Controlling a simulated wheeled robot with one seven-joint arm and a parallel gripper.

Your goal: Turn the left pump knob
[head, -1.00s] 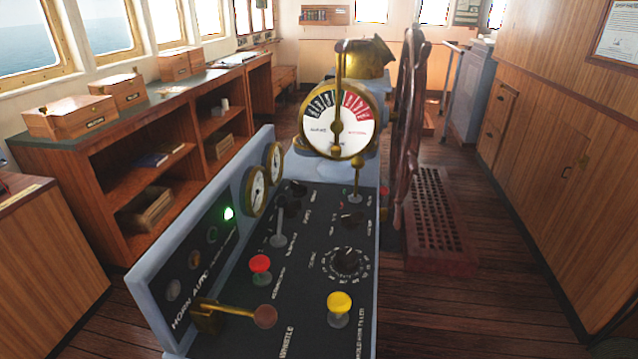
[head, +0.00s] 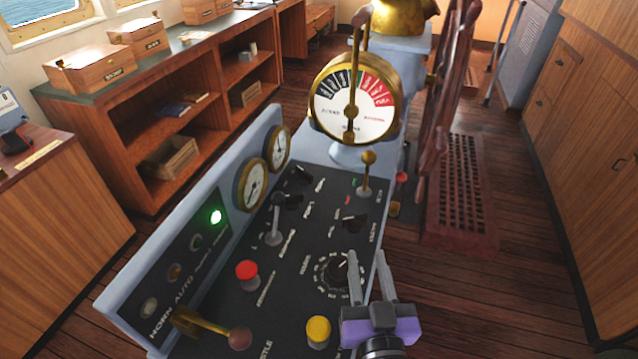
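The black console panel (head: 305,235) carries several black knobs. A larger round dial knob (head: 339,271) with a ring of markings is nearer. The labels are too small to read, so I cannot tell which knob is the left pump knob. My gripper (head: 368,256) is at the lower right, over the console's right edge, just right of the dial knob. Its two grey fingers are apart, with nothing visible between them.
A red button (head: 247,273), a yellow button (head: 318,331), a brass whistle lever (head: 212,328) and upright levers (head: 274,222) stand up from the panel. The brass telegraph (head: 352,105) rises behind.

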